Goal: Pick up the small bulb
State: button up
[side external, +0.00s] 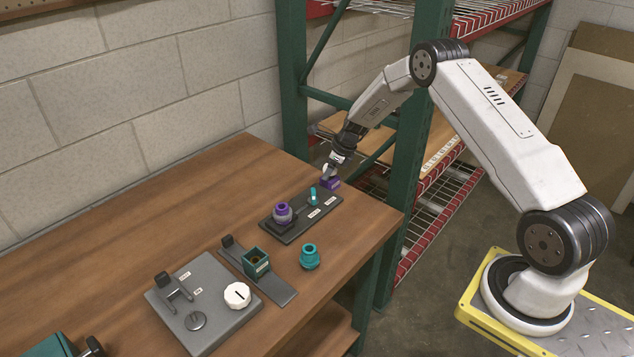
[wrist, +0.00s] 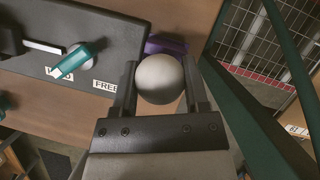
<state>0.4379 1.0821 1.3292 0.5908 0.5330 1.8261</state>
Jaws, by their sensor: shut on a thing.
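The small bulb (wrist: 160,78) is a pale, round globe in the wrist view. My gripper (wrist: 160,85) is shut on it, one dark finger on each side. In the side external view my gripper (side external: 331,166) is at the far right end of the table, with the bulb's pale surface (side external: 328,171) small between the fingers. A purple piece (wrist: 166,47) shows just behind the bulb; in the side external view it is a purple block (side external: 330,183) right below the gripper. Whether the bulb touches this piece I cannot tell. The bulb's lower part is hidden.
A dark plate (side external: 291,232) with a teal lever (side external: 314,196) and a purple ring-shaped part (side external: 283,212) lies beside the gripper. A teal part (side external: 310,257), a teal box (side external: 256,262) and a grey fixture (side external: 200,300) stand nearer. A green rack post (side external: 408,130) rises close behind.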

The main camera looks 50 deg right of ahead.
jog(key=shift+r, duration=1.4)
jog(key=s+a+r, duration=0.4)
jog(key=s+r, duration=0.6)
jog(key=s, duration=0.3)
jog(key=shift+s, duration=0.2)
jog(key=shift+a, duration=0.1)
jog(key=w+a+n, duration=0.2)
jog(key=w+a, duration=0.1)
jog(key=a, duration=0.2)
jog(key=w+a+n+g+y, duration=0.1)
jog(key=w+a+n, duration=0.1)
jog(key=w+a, duration=0.2)
jog(key=w+a+n, duration=0.1)
jog(key=w+a, duration=0.3)
jog(key=a, duration=0.4)
jog(key=shift+w+r+n+y, duration=0.2)
jog(key=shift+n+y, duration=0.2)
jog(key=shift+f, duration=0.1)
